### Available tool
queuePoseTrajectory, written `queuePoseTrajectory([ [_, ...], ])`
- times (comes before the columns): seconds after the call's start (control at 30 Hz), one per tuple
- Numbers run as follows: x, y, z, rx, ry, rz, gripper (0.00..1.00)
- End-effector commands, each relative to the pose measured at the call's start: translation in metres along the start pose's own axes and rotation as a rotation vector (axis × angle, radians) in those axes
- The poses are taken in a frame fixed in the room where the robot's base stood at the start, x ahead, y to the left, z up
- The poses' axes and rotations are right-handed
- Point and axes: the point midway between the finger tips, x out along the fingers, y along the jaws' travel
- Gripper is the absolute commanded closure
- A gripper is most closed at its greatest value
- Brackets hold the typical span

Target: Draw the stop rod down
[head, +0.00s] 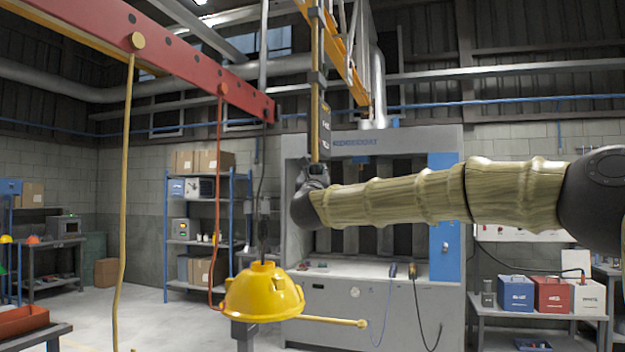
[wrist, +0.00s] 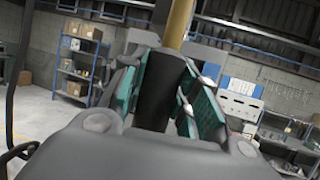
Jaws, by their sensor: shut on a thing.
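The stop rod (head: 316,60) is a yellow upright rod hanging from the overhead rail, with a small dark label plate (head: 325,132) beside its lower part. My gripper (head: 315,172) is at the rod's lower end, with my arm reaching in from the right. In the wrist view, the teal-padded jaws of my gripper (wrist: 165,92) are shut on the rod's black grip (wrist: 156,95). The yellow shaft of the rod (wrist: 178,22) rises above the jaws. The rod's lowest end is hidden by my gripper.
A yellow hood (head: 262,295) with a side handle (head: 335,320) hangs below left of my gripper. A yellow rope (head: 124,200) and a red cord (head: 217,200) hang from the red beam (head: 180,62). A grey booth (head: 375,290) stands behind.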

Motion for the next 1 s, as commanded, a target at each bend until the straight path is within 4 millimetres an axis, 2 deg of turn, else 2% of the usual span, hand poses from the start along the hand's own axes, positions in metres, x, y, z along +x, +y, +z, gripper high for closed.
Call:
queuePoseTrajectory([
  [0.03, -0.001, 0.001, -0.005, -0.001, 0.005, 0.001, 1.00],
  [0.23, -0.002, 0.001, -0.007, -0.003, 0.008, 0.002, 1.00],
  [0.27, -0.002, 0.001, -0.008, -0.003, 0.009, 0.002, 0.67],
  [0.37, -0.002, 0.001, -0.007, -0.003, 0.008, 0.002, 0.48],
  [0.77, -0.004, 0.002, -0.005, -0.001, 0.006, 0.004, 0.47],
  [0.87, -0.012, 0.001, -0.005, -0.001, 0.006, 0.003, 0.47],
  [1.0, -0.032, 0.001, -0.005, -0.001, 0.007, 0.004, 0.47],
])
